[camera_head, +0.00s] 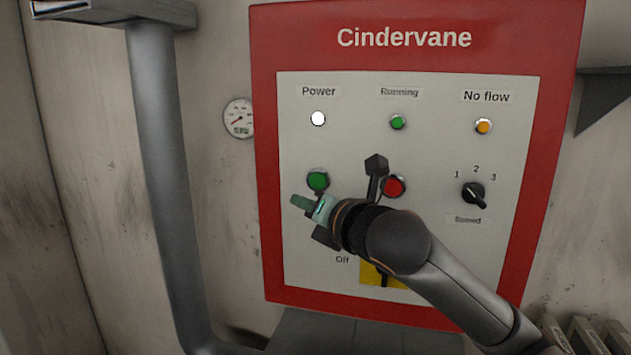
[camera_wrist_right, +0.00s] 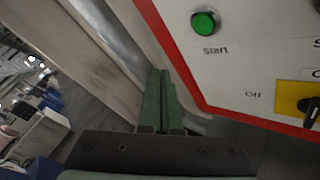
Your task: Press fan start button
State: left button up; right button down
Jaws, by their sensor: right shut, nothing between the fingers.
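The green start button (camera_head: 318,180) sits on the left of the Cindervane panel (camera_head: 340,95). In the right wrist view the green button (camera_wrist_right: 204,23) shows above a "Start" label, toward the top. My right gripper (camera_head: 302,203) is shut and empty, just below and left of the button in the head view. Its green fingers (camera_wrist_right: 160,98) point past the panel's red left edge in the right wrist view. I cannot tell the gap between fingertips and panel. The arm hides the Start label in the head view. My left gripper is not in view.
A red button (camera_head: 395,187) is right of the green one, partly behind my arm. A yellow-backed switch (camera_wrist_right: 297,100) marked Off is lower on the panel. A speed knob (camera_head: 473,194) is at right. A grey pipe (camera_head: 160,170) and a gauge (camera_head: 239,118) stand left.

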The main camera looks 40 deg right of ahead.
aim_at(319, 185)
jog(key=shift+d, duration=0.1)
jog(key=shift+w+d+b, duration=0.2)
jog(key=shift+w+d, duration=1.25)
jog(key=shift+d, duration=0.2)
jog(key=shift+w+d+b, duration=0.15)
jog(key=shift+w+d, duration=1.3)
jog(key=shift+d, duration=0.2)
jog(key=shift+w+d+p, duration=0.25)
jog(key=shift+p, duration=0.2)
